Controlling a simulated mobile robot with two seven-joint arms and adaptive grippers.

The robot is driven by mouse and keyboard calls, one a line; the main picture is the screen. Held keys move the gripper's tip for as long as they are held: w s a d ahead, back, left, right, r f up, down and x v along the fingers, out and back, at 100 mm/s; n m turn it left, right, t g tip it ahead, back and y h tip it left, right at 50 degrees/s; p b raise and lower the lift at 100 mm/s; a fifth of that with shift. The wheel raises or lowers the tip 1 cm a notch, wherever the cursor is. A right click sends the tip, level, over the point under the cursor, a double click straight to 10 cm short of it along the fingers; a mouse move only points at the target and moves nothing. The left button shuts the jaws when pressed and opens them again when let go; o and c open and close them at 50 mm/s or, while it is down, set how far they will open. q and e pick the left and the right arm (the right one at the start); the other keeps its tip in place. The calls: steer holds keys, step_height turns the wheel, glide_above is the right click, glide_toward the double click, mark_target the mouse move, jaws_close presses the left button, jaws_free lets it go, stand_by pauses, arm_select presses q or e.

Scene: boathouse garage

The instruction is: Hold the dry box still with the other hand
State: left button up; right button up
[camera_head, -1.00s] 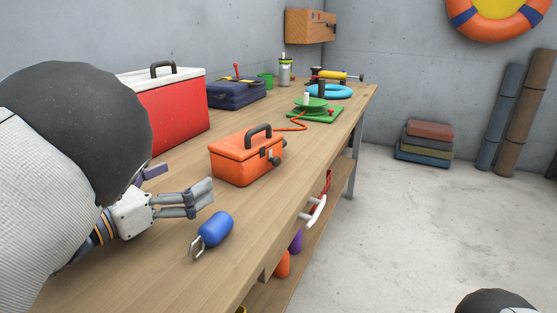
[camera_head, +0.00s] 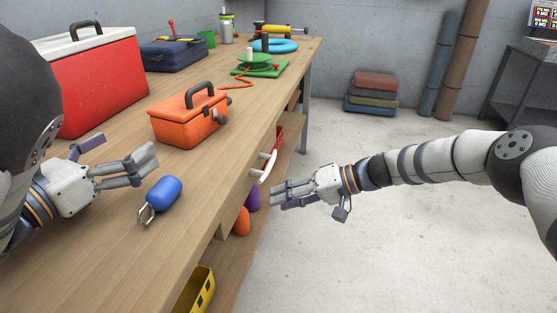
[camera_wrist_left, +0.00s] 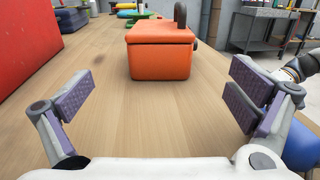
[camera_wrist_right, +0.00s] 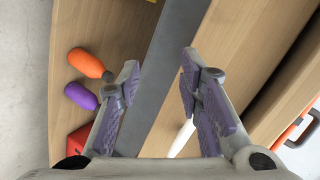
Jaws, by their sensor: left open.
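The dry box is the orange box (camera_head: 190,117) with a black handle and a dark latch, standing upright on the workbench. In the left wrist view the orange box (camera_wrist_left: 160,55) lies straight ahead, beyond the fingertips. My left gripper (camera_head: 130,165) is open and empty over the bench, in front of the box and apart from it. Its spread fingers show in the left wrist view (camera_wrist_left: 158,95). My right gripper (camera_head: 280,195) is beside the bench's front edge, below the top. Its fingers are apart and empty in the right wrist view (camera_wrist_right: 158,85).
A blue float with a metal clip (camera_head: 162,196) lies close by my left gripper. A red cooler (camera_head: 95,85) stands behind on the wooden bench (camera_head: 100,265). Orange and purple floats sit on the lower shelf.

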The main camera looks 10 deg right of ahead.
mark_target(165, 122)
arm_select(q)
steer(key=x, duration=1.2)
arm_select(e)
steer(key=w+r+n+y, duration=0.1)
steer(key=w+r+n, duration=0.1)
steer(key=r, duration=0.7)
steer(key=w+a+r+n+y, duration=0.1)
steer(key=w+r+n+y, duration=0.1)
steer(key=r, duration=0.8)
steer(key=shift+w+a+n+t, duration=0.2)
steer(key=shift+w+n+t, duration=0.3)
steer(key=shift+n, duration=0.6)
steer(key=shift+w, duration=0.1)
